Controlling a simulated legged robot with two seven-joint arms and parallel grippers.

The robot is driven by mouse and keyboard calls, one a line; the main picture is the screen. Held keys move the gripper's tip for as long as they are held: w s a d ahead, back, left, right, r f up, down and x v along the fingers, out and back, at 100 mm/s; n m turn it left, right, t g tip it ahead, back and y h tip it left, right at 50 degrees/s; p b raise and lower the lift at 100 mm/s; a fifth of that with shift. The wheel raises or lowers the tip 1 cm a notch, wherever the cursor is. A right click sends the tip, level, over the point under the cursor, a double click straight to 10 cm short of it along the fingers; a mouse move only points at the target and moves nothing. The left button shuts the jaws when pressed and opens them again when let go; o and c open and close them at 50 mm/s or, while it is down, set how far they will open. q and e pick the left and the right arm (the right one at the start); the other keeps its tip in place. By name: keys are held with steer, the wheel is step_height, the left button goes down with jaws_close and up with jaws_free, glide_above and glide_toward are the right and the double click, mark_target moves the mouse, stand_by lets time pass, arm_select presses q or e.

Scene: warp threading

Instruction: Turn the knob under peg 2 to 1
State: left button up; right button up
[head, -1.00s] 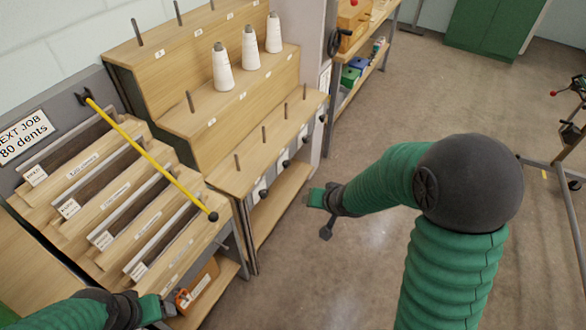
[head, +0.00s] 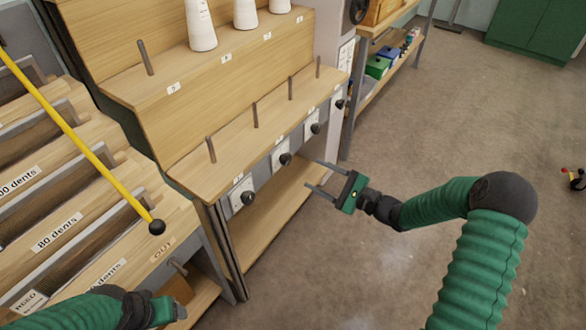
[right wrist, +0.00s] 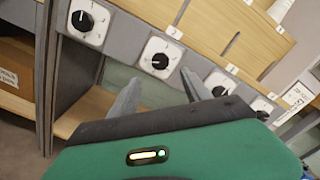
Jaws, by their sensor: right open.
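A row of black knobs on white dial plates runs along the front of the lower shelf, one below each peg. The second knob from the left (head: 285,159) sits under the second peg (head: 255,115). It also shows in the right wrist view (right wrist: 160,61), its dial marks too small to read. My right gripper (head: 312,173) is open and empty, its fingers pointing toward this knob with a gap between. In the right wrist view the fingertips (right wrist: 158,76) stand on either side below that knob. My left gripper (head: 168,311) shows only partly at the bottom edge.
The first knob (head: 247,198) is to the left, the third (head: 315,128) to the right. White cones (head: 200,25) stand on the tier above. A yellow rod with a black ball end (head: 157,227) crosses the reed rack at left.

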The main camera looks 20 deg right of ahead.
mark_target(289, 161)
steer(key=b+x, duration=0.3)
steer(key=x, duration=0.5)
steer(key=shift+w+a+f, duration=0.1)
steer(key=shift+w+a, duration=0.1)
steer(key=shift+w, duration=0.05)
steer(key=shift+w+a+b, duration=0.15)
steer(key=shift+b, duration=0.15)
steer(key=shift+c, duration=0.5)
jaws_close()
